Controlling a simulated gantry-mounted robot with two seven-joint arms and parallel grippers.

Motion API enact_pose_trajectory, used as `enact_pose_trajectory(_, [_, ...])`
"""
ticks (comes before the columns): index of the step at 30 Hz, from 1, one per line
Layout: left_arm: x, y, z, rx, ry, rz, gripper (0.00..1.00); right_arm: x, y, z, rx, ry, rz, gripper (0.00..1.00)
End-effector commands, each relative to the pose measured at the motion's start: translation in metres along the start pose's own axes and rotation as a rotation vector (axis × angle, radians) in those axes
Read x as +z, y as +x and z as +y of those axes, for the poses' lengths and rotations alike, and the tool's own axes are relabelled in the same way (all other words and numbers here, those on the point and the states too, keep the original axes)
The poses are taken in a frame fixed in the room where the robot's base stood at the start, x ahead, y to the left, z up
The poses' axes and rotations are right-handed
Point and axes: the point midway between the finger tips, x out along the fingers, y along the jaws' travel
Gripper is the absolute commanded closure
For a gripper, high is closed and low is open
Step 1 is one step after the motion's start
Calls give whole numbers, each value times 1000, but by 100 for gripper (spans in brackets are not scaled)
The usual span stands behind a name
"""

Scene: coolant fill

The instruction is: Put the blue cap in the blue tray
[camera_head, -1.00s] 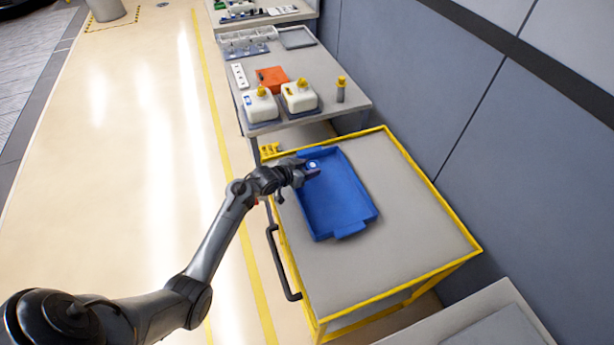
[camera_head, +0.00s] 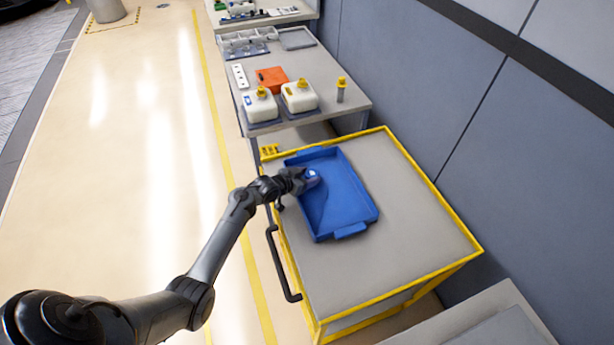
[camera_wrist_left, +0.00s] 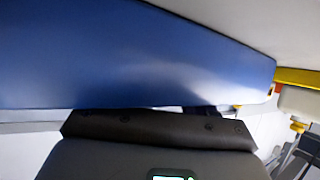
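The blue cap (camera_head: 314,177), with a small white patch on top, is at the fingertips of my left gripper (camera_head: 306,180) in the head view. The gripper appears shut on it; the fingers are mostly hidden. Cap and gripper are over the left side of the blue tray (camera_head: 345,203), toward its far end. I cannot tell whether the cap touches the tray floor. The left wrist view shows a broad blue surface (camera_wrist_left: 140,60) very close up above the dark gripper body; I cannot tell whether it is tray or cap. My right gripper is not in view.
The tray lies on a grey cart top (camera_head: 410,235) with a yellow frame and a black handle (camera_head: 282,262). Beyond it, a grey table holds two white containers (camera_head: 299,97) with yellow caps, an orange box (camera_head: 271,79) and a small cylinder (camera_head: 340,92). A wall stands right.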

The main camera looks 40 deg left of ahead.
Motion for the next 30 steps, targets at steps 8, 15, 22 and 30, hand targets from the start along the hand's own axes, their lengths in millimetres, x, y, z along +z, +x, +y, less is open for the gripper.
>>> enact_pose_trajectory(8, [-1,0,0,0,0,1,25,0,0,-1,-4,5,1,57])
enact_pose_trajectory(15, [-4,-4,0,0,0,1,25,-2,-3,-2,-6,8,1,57])
enact_pose_trajectory(22, [-4,-32,0,-1,3,0,25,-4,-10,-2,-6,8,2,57])
enact_pose_trajectory(30, [-4,-83,0,0,3,1,25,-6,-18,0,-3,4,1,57])
